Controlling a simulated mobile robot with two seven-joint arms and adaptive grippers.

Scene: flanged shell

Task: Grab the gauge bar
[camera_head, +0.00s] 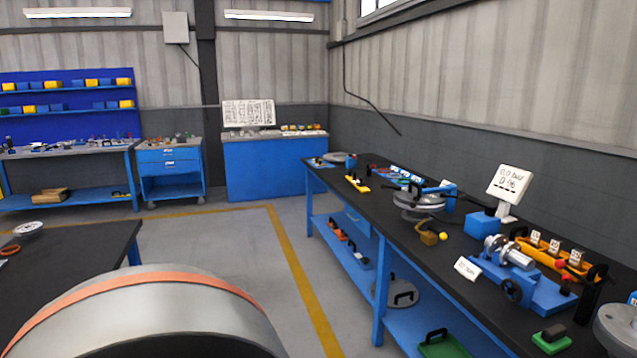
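Neither of my grippers is in view. I cannot tell for sure which thing is the gauge bar. A short yellow bar with black upright parts (357,183) lies near the far end of the long right workbench (345,172). A round metal flanged piece (420,203) with a blue and black bar across its top sits farther along that bench. A large grey metal shell (165,325) with an orange band fills the lower left foreground.
The right bench also carries a blue fixture with a metal spindle (515,252), an orange tray (556,262), a blue box (481,224) and a white display (508,184). A dark table (75,255) stands at left. The grey floor with yellow lines (300,270) is clear between them.

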